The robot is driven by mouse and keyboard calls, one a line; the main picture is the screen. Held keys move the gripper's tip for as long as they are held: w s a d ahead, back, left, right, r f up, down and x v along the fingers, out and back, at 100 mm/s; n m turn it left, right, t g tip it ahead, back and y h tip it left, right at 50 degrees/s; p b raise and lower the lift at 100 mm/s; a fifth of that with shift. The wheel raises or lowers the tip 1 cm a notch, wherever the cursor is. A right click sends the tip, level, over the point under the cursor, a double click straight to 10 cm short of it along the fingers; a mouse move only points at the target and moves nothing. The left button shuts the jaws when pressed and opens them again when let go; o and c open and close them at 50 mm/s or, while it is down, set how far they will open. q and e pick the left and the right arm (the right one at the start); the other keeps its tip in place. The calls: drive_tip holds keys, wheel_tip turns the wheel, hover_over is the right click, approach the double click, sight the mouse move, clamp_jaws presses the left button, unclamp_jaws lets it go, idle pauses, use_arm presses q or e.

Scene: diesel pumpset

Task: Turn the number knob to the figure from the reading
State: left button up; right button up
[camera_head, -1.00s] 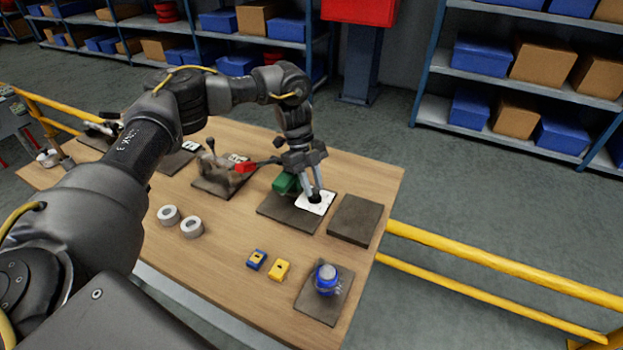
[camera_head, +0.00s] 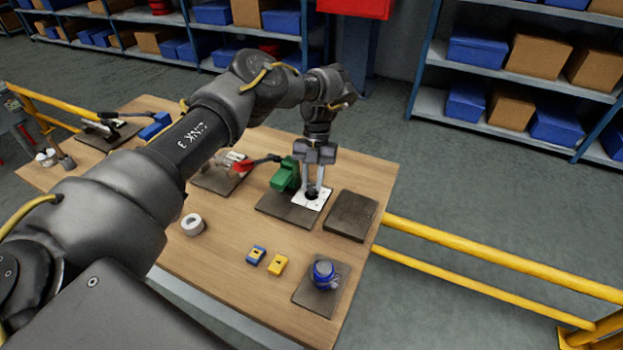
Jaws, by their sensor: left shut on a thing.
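The number knob (camera_head: 311,195) is a small black knob on a white plate (camera_head: 300,205), which sits with a green block (camera_head: 286,175) on a dark base. My left gripper (camera_head: 311,190) points straight down over the plate, and its fingers are shut on the knob. The fingers hide most of the knob, and any figures on the plate are too small to read. My right gripper does not show.
A red-handled lever (camera_head: 243,165) stands just left of the green block. A bare dark pad (camera_head: 352,216) lies to the right. Blue and yellow small blocks (camera_head: 277,264), a blue-capped part (camera_head: 324,273) and a white ring (camera_head: 192,224) are nearer. A yellow rail (camera_head: 480,271) runs beyond the table's right edge.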

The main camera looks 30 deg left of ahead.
use_arm(q)
drive_tip(key=shift+d+m+y, duration=0.15)
drive_tip(key=shift+m+y, duration=0.25)
drive_tip(key=shift+m, duration=0.7)
drive_tip(key=o, duration=1)
